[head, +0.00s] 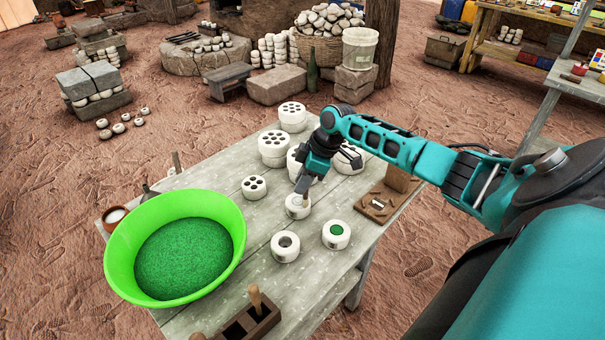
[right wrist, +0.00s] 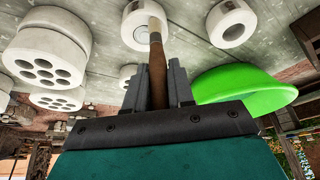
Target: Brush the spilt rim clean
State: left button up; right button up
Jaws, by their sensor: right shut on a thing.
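My right gripper (head: 303,188) is shut on a brush with a brown wooden handle (right wrist: 156,62). It holds the brush over a small white round pot (head: 297,208), which also shows in the right wrist view (right wrist: 136,30). The brush's lower end meets the pot's top in both views; I cannot tell whether the bristles touch the rim. Any spill on that rim is too small or hidden to see. A second small pot (head: 285,247) has a dark round hole. A third (head: 336,235) has green in its hole. My left gripper is not in view.
A large green bowl (head: 236,222) of green grains stands at the table's left. Several white pieces with holes (head: 273,146) stand behind. A wooden block (head: 376,208) lies right, a dark holder (head: 258,322) in front. Bare table (head: 213,172) shows between them.

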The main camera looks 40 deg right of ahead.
jog(key=shift+r, duration=3.9)
jog(key=shift+a, duration=0.1)
